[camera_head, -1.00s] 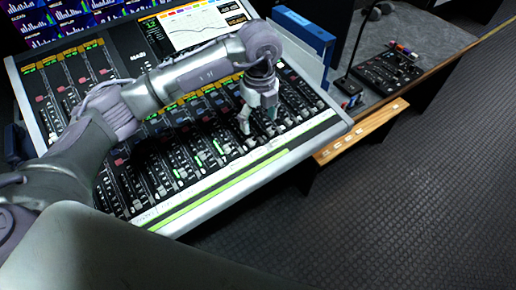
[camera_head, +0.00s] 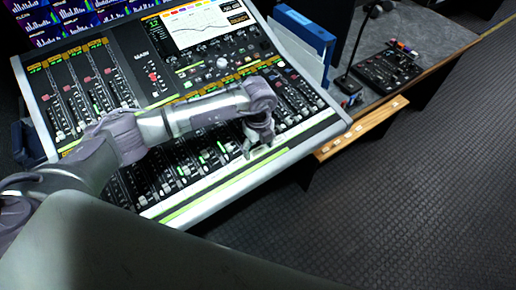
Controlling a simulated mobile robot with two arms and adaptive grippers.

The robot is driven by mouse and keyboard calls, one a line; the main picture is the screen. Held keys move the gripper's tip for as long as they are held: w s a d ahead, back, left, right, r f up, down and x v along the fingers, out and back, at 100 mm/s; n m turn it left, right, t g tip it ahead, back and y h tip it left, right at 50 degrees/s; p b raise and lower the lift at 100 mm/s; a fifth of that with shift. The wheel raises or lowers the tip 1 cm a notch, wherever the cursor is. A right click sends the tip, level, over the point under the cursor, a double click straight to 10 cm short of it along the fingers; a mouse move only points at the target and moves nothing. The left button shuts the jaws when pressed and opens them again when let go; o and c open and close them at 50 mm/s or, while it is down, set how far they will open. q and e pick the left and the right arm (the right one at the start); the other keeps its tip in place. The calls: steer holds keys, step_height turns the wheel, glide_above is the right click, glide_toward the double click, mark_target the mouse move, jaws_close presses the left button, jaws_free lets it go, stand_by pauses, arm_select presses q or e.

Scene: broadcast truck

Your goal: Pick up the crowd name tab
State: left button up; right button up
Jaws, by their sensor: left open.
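My left gripper (camera_head: 258,149) is open, pointing down over the front edge of the mixing console (camera_head: 190,212). Its fingertips are close to the pale strip (camera_head: 215,183) that runs along that edge below the faders. I cannot tell whether they touch it. Small whitish pieces show on the strip near the fingers, but no lettering can be read, so I cannot tell which is the crowd name tab. Several small white tabs (camera_head: 363,138) lie on the wooden ledge (camera_head: 376,122) right of the console. My right gripper is not in view.
A blue binder (camera_head: 303,33) stands behind the console's right side. A small black control panel (camera_head: 386,70) and a thin-stemmed microphone (camera_head: 349,82) are on the grey desk at right. Screens (camera_head: 60,18) are at upper left. The dark floor (camera_head: 410,200) at right is clear.

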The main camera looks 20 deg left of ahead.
arm_select(q)
steer(key=shift+c, duration=0.2)
steer(key=c, duration=0.9)
steer(key=shift+r, duration=0.2)
